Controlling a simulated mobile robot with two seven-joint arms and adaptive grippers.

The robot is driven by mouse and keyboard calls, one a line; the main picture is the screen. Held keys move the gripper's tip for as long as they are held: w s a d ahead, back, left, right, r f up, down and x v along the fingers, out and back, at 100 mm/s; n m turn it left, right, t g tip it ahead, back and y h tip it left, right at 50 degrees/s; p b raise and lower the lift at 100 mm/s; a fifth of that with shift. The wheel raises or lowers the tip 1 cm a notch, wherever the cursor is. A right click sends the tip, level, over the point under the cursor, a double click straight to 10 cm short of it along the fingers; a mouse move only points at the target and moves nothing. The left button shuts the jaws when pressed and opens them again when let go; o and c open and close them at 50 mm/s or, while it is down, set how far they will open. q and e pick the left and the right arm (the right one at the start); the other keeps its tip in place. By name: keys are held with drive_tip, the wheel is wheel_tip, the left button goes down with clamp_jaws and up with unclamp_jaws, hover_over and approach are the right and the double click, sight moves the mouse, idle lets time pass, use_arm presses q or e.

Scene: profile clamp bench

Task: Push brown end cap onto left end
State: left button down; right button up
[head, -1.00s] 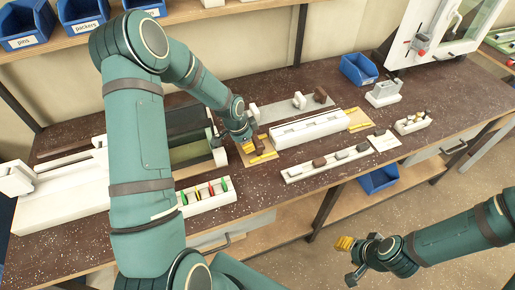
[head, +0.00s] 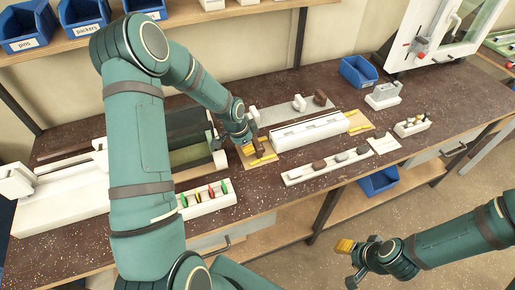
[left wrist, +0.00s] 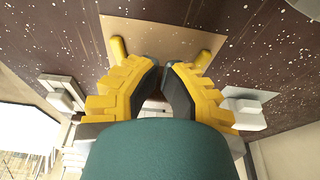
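My left gripper (head: 256,153) is low over the tan plate (head: 273,158) at the left end of the long white profile fixture (head: 310,131). Its yellow fingers (left wrist: 163,66) are close together in the left wrist view. A brown piece, seemingly the brown end cap (left wrist: 155,97), shows between the dark pads, mostly hidden by the fingers and wrist. Whether it touches the profile cannot be told. My right gripper (head: 352,262) hangs away from the bench at lower right, its yellow fingers seen side-on.
A white tray (head: 296,178) with brown and grey pieces lies in front of the fixture. A grey strip (head: 275,115) behind it carries a white and a brown piece. A white rack (head: 205,200) with coloured parts stands left. Blue bins (head: 358,70) are at the back.

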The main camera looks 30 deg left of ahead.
sight(257, 143)
use_arm(q)
drive_tip(key=shift+w, duration=0.1)
drive_tip(key=shift+w+d+b, duration=0.7)
drive_tip(key=shift+w+d, duration=0.8)
drive_tip(key=shift+w, duration=0.15)
drive_tip(key=shift+w+d, duration=0.35)
drive_tip(key=shift+w, duration=0.1)
idle(0.9)
drive_tip(key=shift+s+a, duration=0.65)
drive_tip(key=shift+s, duration=0.1)
drive_tip(key=shift+r, duration=0.15)
drive_tip(key=shift+r+p, duration=2.3)
drive_tip(key=shift+r, duration=1.6)
